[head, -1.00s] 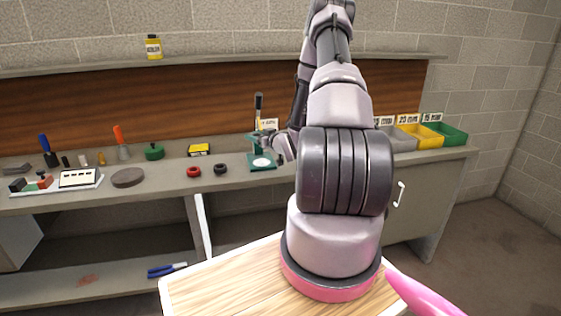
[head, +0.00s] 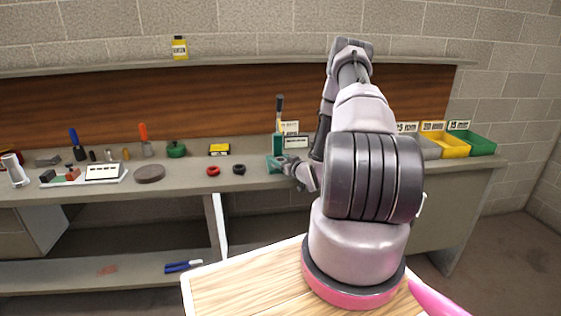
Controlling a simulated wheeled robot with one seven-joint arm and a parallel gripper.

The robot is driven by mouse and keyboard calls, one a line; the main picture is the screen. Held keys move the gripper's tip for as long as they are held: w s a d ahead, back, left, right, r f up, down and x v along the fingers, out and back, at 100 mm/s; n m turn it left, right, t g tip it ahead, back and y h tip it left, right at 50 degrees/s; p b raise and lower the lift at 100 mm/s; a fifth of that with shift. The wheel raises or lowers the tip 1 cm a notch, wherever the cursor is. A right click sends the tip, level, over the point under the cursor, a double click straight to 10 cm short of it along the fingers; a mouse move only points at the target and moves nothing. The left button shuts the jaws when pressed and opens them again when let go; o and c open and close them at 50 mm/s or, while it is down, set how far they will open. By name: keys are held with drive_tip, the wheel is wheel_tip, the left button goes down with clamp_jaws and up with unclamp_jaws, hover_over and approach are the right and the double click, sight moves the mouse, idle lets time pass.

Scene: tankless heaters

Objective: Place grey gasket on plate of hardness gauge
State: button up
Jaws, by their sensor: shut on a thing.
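The hardness gauge (head: 277,145) stands on the bench, green with an upright dark lever. My gripper (head: 287,163) is at the gauge's lower front, low over its base, and hides its round white plate. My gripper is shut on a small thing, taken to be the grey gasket. The gasket itself is too small and too covered to make out, so I cannot tell whether it touches the plate.
A red ring (head: 213,171) and a black ring (head: 239,169) lie left of the gauge. A grey-brown disc (head: 150,173) lies farther left. A label card (head: 296,142) stands behind my gripper. Yellow (head: 452,149) and green (head: 480,146) bins are at the right.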

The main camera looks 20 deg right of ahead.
drive_tip(key=shift+f, duration=0.1)
drive_tip(key=o, duration=1.3)
drive_tip(key=shift+o, duration=0.2)
